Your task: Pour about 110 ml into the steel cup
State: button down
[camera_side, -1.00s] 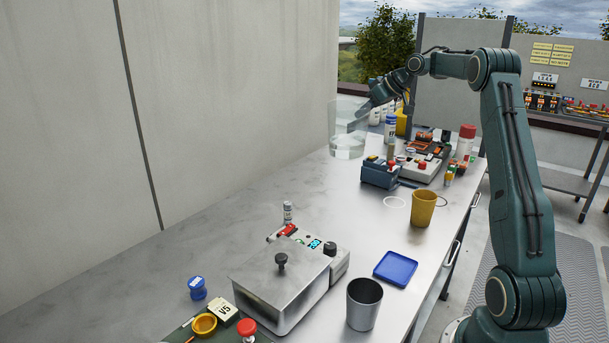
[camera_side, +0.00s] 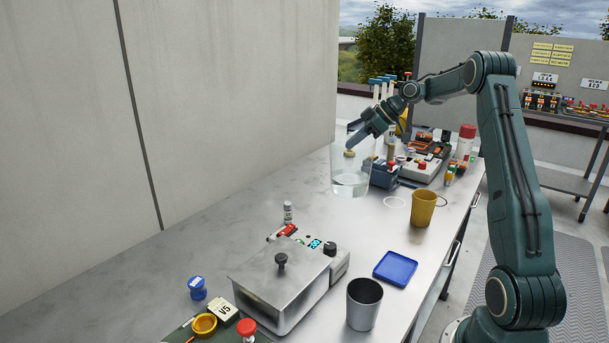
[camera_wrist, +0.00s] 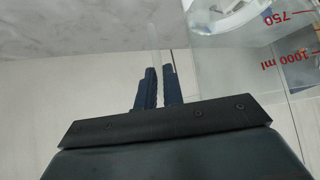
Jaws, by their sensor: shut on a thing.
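The steel cup (camera_side: 364,304) stands upright and open on the metal bench near the front, right of the steel-lidded box. A clear glass beaker (camera_side: 350,180) with some clear liquid at its bottom is held upright at the back of the bench by my gripper (camera_side: 355,138). In the wrist view the beaker (camera_wrist: 235,62) shows red marks, 750 and 1000 ml. The fingers of my gripper (camera_wrist: 157,85) are close together there, apparently on the beaker's wall or handle. I cannot tell whether the beaker clears the bench.
A yellow mug (camera_side: 423,208) and a blue tray (camera_side: 395,268) stand between the beaker and the steel cup. The lidded steel box (camera_side: 280,285) is left of the cup. Blue and grey devices (camera_side: 384,174) are right of the beaker.

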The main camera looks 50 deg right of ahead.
aim_at(340, 190)
jog(key=s+a+f+n+g+y, duration=0.1)
jog(key=a+f+n, duration=0.1)
jog(key=a, duration=0.1)
jog(key=s+a+f+n+g+y, duration=0.1)
jog(key=s+a+f+n, duration=0.1)
jog(key=a, duration=0.2)
jog(key=s+a+f+n+g+y, duration=0.1)
jog(key=s+a+f+n+g, duration=0.1)
jog(key=a+n, duration=0.1)
jog(key=shift+a+f+y, duration=0.1)
jog(key=shift+a+y, duration=0.3)
jog(key=shift+a, duration=0.15)
jog(key=s+a+f+n+g+y, duration=0.1)
jog(key=s+a+f+n+g, duration=0.1)
jog(key=s+a+n+g, duration=0.2)
jog(key=s+a+n, duration=0.2)
jog(key=a, duration=0.2)
jog(key=shift+f+g, duration=0.2)
jog(key=shift+g, duration=0.1)
jog(key=shift+a, duration=0.2)
